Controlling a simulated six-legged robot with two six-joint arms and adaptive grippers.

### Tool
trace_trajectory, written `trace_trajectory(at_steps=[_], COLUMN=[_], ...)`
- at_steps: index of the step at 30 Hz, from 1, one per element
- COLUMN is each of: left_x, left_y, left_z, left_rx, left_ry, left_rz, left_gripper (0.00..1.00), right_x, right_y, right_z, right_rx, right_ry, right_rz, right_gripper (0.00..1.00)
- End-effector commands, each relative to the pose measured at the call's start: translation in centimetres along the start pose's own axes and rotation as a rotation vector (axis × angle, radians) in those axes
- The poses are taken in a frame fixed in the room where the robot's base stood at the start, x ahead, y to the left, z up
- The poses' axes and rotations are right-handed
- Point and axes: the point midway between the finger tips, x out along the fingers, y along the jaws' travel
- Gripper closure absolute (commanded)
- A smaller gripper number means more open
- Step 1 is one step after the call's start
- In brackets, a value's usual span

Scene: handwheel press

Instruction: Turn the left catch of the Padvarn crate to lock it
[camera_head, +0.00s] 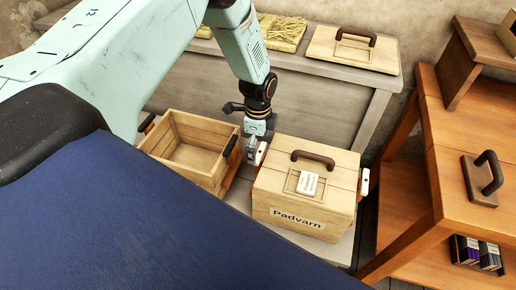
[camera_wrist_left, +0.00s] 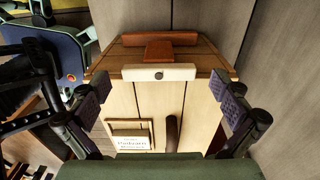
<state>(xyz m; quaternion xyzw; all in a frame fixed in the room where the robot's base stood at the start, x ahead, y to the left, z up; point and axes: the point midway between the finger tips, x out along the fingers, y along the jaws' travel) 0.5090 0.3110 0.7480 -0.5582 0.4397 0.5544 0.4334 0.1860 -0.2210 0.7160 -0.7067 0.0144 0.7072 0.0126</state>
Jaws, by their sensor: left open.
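The Padvarn crate (camera_head: 285,210) is a pale wooden box with its lid on, a dark brown handle (camera_head: 313,158) and a white label on top. Its left catch (camera_wrist_left: 180,73) is a cream bar with a dark pivot in the middle, lying along the lid's edge in the left wrist view. My left gripper (camera_head: 254,148) is at the crate's left side. In the left wrist view its open fingers (camera_wrist_left: 160,82) stand on either side of the catch, with gaps at both ends. The right catch (camera_head: 364,184) is a pale bar on the crate's right side. My right gripper is not in view.
An open, empty-looking wooden crate (camera_head: 172,162) stands close to the left. A wooden lid (camera_head: 380,58) and straw (camera_head: 282,32) lie on the grey bench behind. An orange-brown wooden stand (camera_head: 436,130) is to the right, with a dark-handled block (camera_head: 480,190) on it.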

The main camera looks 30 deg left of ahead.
Motion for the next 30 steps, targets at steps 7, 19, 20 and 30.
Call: trace_trajectory(at_steps=[7,19,20,30], left_x=[1.09,1.07,1.06,1.00], left_y=[-0.07,-0.04,-0.04,-0.10], left_z=[-0.02,0.07,0.07,0.02], left_rx=[0.005,0.005,0.005,0.005], left_ry=[0.000,0.000,0.000,0.000], left_rz=[-0.002,-0.001,-0.001,-0.002], left_gripper=[0.00,0.19,0.21,0.49], right_x=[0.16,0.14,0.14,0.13], right_y=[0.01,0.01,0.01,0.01], right_z=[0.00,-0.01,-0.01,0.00], right_rx=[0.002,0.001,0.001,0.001], right_ry=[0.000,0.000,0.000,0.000], right_rz=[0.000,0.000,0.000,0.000], right_gripper=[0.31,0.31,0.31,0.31])
